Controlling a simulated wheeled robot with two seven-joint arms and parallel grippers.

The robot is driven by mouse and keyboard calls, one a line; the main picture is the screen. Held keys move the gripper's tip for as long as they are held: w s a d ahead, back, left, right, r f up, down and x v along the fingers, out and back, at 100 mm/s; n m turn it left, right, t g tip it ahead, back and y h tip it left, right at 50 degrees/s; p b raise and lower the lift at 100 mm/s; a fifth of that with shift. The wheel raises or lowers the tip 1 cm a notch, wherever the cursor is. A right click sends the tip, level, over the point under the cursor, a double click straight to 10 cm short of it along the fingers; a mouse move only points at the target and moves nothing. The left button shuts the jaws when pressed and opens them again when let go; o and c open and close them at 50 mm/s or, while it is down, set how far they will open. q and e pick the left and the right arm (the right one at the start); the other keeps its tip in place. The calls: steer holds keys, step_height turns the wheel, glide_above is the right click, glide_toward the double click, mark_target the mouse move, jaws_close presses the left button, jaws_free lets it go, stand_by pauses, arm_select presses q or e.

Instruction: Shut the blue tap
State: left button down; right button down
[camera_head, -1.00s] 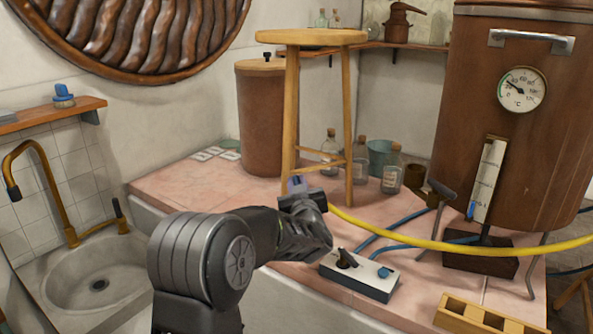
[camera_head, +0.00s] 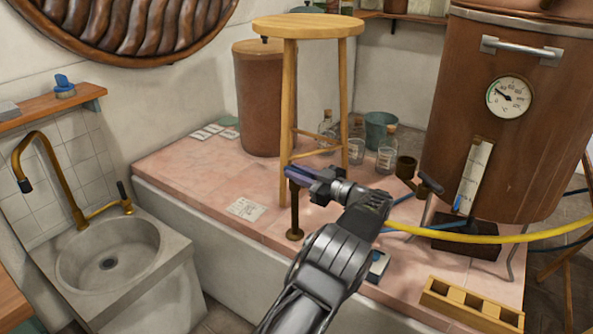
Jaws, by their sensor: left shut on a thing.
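The blue tap (camera_head: 376,257) shows only in part, on a small pale box (camera_head: 379,269) at the edge of the pink tiled platform. My left arm covers most of that box. My left gripper (camera_head: 298,173) is up and left of the box, beside the near left leg of the wooden stool. It is shut, apparently on the upper end of a dark brown rod (camera_head: 294,209) with a round foot. The rod is upright below the fingers; whether its foot touches the tiles is hard to tell. My right gripper is not in view.
The stool (camera_head: 309,27) stands on the pink platform (camera_head: 190,180). A yellow hose (camera_head: 460,238) runs right, in front of the copper boiler (camera_head: 490,130). A wooden rack (camera_head: 470,304) sits at the front right. Glass bottles (camera_head: 387,152) stand behind. The platform's left part is mostly clear.

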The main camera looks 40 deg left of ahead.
arm_select(q)
steer(key=shift+r+n+g, duration=0.1)
steer(key=shift+n+g, duration=0.2)
steer(key=shift+g, duration=0.3)
steer(key=c, duration=1.3)
jaws_free()
steer(key=shift+c, duration=0.2)
steer(key=d, duration=0.7)
steer(key=shift+w+d, duration=0.2)
steer(key=shift+d, duration=0.15)
